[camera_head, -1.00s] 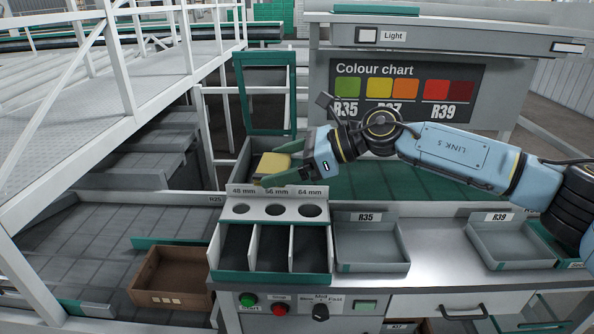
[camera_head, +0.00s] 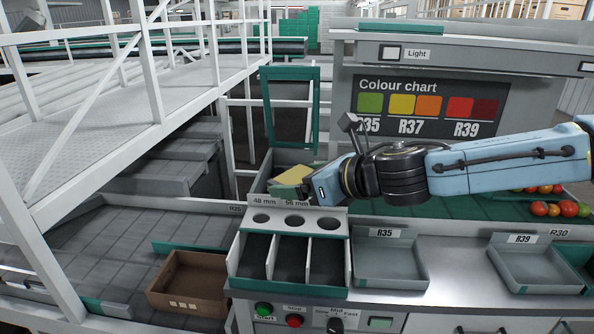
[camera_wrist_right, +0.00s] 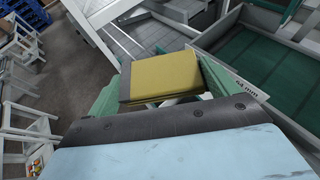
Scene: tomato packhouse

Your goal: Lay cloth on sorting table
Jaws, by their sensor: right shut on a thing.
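My right gripper (camera_head: 302,187) is shut on a folded yellow cloth (camera_head: 291,175), holding it behind the hole gauge board, in front of the green frame. In the right wrist view, the yellow cloth (camera_wrist_right: 165,72) sits between the two green fingers of my right gripper (camera_wrist_right: 160,85). The sorting table (camera_head: 455,249) has a pale grey front top and a green surface (camera_head: 430,209) behind it, partly hidden by my right arm. I cannot tell whether the cloth touches anything below. My left gripper is not in view.
The gauge board (camera_head: 330,222) stands above three dark slots. An R35 tray (camera_head: 390,283) and an R39 tray (camera_head: 535,284) lie on the table. Tomatoes (camera_head: 553,209) sit on the green surface at right. A brown crate (camera_head: 190,297) stands at left; a railed walkway (camera_head: 75,140) rises beyond.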

